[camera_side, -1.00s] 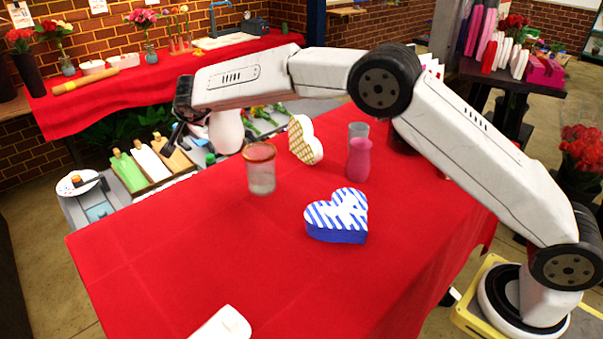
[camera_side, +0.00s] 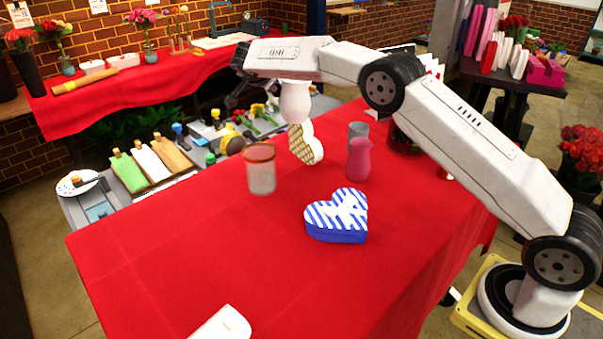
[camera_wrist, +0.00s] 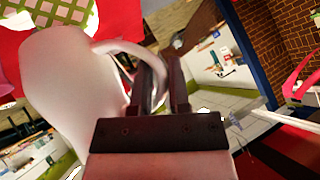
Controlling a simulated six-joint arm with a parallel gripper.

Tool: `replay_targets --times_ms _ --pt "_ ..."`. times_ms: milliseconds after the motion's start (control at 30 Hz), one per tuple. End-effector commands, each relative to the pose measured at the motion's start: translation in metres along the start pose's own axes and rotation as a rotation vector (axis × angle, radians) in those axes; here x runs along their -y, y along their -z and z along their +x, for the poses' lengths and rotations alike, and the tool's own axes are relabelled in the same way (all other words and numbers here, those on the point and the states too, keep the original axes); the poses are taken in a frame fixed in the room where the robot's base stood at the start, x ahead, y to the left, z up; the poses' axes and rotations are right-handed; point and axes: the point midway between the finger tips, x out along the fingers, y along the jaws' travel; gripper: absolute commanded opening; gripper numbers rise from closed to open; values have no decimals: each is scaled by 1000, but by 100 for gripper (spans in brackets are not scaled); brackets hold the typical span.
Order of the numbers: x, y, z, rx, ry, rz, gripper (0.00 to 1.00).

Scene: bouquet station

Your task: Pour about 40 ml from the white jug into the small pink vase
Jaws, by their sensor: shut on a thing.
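In the wrist view the jug (camera_wrist: 72,90) fills the left side. My gripper (camera_wrist: 160,85) is shut on the jug's handle. In the side view the gripper (camera_side: 240,88) is partly hidden by my arm. The small pink vase (camera_side: 359,160) stands upright on the table, to the right of the jug and lower. The jug's spout and contents cannot be made out.
A glass jar with a brown rim (camera_side: 261,170) stands left of the vase. A yellow-patterned heart box (camera_side: 305,145) and a grey cup (camera_side: 357,131) stand near the vase. A blue-striped heart box (camera_side: 337,216) lies in front. The front left of the red table (camera_side: 150,270) is mostly clear.

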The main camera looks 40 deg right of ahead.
Motion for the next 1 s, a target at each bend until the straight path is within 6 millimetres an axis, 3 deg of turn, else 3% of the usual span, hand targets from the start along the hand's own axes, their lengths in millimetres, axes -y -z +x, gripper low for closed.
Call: replay_targets --times_ms 233,633,1000 --pt "-26 55 33 -91 -131 123 0" --pt "-67 87 78 -205 -311 291 0" --pt "-93 91 99 -262 -402 376 0"
